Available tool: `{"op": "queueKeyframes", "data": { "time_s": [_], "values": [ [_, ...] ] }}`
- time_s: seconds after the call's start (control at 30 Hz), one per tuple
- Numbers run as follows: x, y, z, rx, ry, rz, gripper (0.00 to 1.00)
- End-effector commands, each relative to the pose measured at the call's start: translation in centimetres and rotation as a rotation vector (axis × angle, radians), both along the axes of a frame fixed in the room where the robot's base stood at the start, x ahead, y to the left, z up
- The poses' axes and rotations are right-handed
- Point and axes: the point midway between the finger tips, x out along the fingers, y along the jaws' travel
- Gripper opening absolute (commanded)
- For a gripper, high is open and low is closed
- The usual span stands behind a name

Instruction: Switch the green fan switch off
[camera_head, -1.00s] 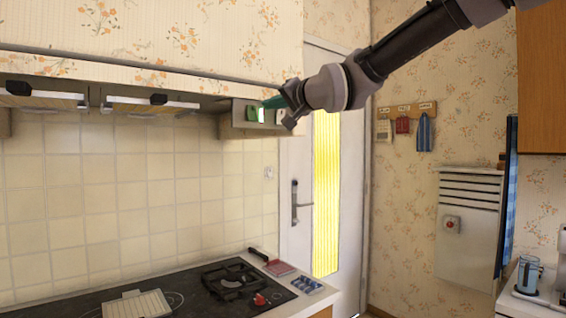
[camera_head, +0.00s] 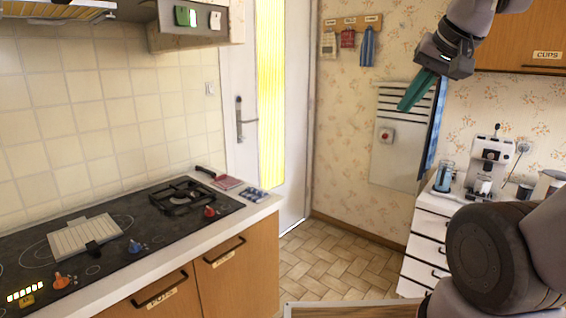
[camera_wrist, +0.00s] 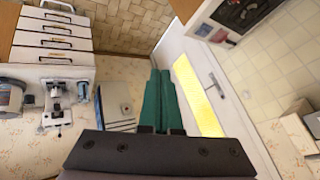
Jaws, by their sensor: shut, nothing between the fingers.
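The green fan switch (camera_head: 185,16) is on the grey front panel of the range hood, at the top left of the head view. Its left part is plain green and its right part looks bright and lit. A white switch (camera_head: 214,21) sits beside it on the right. My gripper (camera_head: 409,103) has green fingers, which are shut together and empty. It hangs well to the right of the hood, in front of the back wall, touching nothing. In the wrist view the shut fingers (camera_wrist: 158,98) point away over the floor. I cannot make out the switch there.
The cooktop (camera_head: 130,236) with colored knobs lies below the hood. A white door (camera_head: 292,150) and a wall heater (camera_head: 386,155) stand behind. A coffee machine (camera_head: 490,160) is on the right counter. The tiled floor (camera_head: 340,262) between the counters is mostly clear.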

Motion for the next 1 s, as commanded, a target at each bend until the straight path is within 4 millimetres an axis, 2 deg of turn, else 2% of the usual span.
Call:
{"op": "queueKeyframes", "data": {
  "time_s": [0.07,0.17,0.67,0.77,0.87,0.97,1.0],
  "values": [
    [-1.2,-0.4,-0.7,0.005,0.025,-0.006,0.0],
    [-1.7,-0.6,-1.0,0.007,0.039,-0.007,0.0],
    [-1.2,-0.2,-0.5,0.0,0.027,0.015,0.0],
    [0.3,1.0,1.0,-0.021,-0.005,0.076,0.0],
    [2.7,3.5,3.7,-0.056,-0.07,0.185,0.0],
    [5.5,7.4,7.1,-0.095,-0.16,0.326,0.0],
    [6.5,9.4,8.6,-0.109,-0.2,0.385,0.0]
  ]
}}
